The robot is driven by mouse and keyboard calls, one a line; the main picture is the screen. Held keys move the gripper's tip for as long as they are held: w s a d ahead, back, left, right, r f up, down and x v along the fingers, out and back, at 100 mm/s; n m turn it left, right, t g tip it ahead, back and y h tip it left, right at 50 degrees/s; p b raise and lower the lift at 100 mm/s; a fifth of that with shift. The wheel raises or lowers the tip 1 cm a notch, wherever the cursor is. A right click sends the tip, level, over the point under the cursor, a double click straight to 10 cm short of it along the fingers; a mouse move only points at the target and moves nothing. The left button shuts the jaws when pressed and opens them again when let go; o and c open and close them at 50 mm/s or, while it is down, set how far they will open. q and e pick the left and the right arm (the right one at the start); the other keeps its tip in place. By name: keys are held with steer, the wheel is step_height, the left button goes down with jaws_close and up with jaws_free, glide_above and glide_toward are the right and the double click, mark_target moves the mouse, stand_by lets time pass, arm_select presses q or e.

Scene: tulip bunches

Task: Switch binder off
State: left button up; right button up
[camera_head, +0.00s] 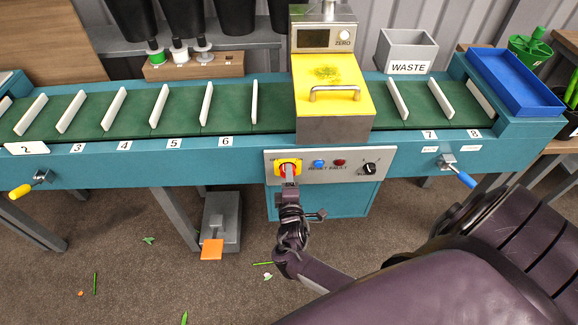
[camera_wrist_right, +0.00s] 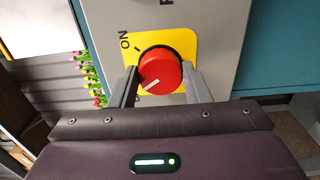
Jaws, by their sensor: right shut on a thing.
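The binder (camera_head: 333,95) is a yellow-topped machine with a handle, over the conveyor. On its grey control panel (camera_head: 325,165) is a red rotary switch on a yellow plate (camera_head: 278,164). My right gripper (camera_head: 288,172) reaches up to this switch and is shut on it. In the right wrist view the red knob (camera_wrist_right: 160,72) sits between my two fingers (camera_wrist_right: 162,85). The knob's white mark points to the lower left, while the ON label (camera_wrist_right: 125,40) is at the plate's upper left. An OFF label is not visible. My left gripper is out of view.
A blue button (camera_head: 319,162), a dark red button (camera_head: 340,162) and a black dial (camera_head: 369,168) are beside the switch. A blue-handled crank (camera_head: 460,174) juts out at the right. A pedal (camera_head: 212,249) stands on the floor below. The green belt has upright white dividers.

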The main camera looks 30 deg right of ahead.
steer(key=shift+r+n+p, duration=0.1)
steer(key=shift+n+p, duration=0.25)
steer(key=shift+n, duration=0.65)
steer(key=o, duration=1)
steer(key=v, duration=0.7)
steer(key=shift+s, duration=0.35)
steer(key=shift+a, duration=0.15)
